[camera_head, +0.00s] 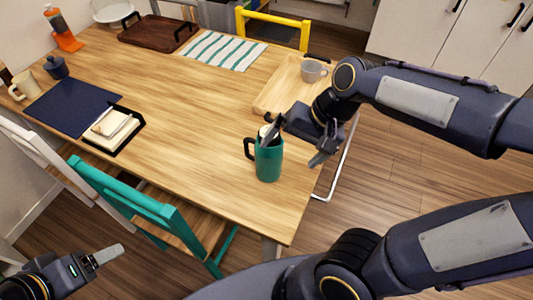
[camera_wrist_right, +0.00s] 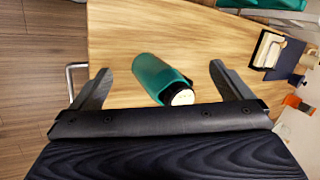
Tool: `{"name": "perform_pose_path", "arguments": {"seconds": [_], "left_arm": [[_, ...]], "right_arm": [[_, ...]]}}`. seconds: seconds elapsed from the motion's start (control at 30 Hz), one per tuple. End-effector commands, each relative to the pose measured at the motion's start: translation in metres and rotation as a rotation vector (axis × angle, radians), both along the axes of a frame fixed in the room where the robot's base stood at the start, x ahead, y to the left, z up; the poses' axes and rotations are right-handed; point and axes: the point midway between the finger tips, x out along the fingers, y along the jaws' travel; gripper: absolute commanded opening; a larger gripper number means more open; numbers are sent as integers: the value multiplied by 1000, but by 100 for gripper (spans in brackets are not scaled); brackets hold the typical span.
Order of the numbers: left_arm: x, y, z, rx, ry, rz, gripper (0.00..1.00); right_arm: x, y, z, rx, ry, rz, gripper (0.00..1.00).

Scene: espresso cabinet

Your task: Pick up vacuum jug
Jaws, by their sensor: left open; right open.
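The vacuum jug (camera_head: 269,161) is green with a dark handle on its left side. It stands upright on the wooden table near its right front edge. In the right wrist view the jug (camera_wrist_right: 158,76) lies between the two fingers, with its pale-topped lid toward the palm.
A wooden tray (camera_head: 277,92) with a grey cup (camera_head: 313,71) stands behind the right arm. A striped cloth (camera_head: 225,50), a dark brown tray (camera_head: 155,33) and a dark mat (camera_head: 70,104) lie farther off. A green chair (camera_head: 150,210) stands at the front edge. The table's middle is clear.

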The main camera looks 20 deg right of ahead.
Motion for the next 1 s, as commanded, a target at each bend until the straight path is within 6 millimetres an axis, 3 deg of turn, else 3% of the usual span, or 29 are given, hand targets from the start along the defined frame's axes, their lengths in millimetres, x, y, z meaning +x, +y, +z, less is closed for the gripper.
{"name": "perform_pose_path", "arguments": {"seconds": [0.3,0.5,0.67,1.0], "left_arm": [[0,0,10,0,0,0,72],[0,0,13,0,0,0,72],[0,0,13,0,0,0,72],[0,0,9,0,0,0,72]], "right_arm": [[71,2,-15,-174,250,-252,99],[104,4,-15,-322,289,-409,99],[113,5,-16,-366,289,-460,99],[111,6,-53,-368,292,-463,99]]}}
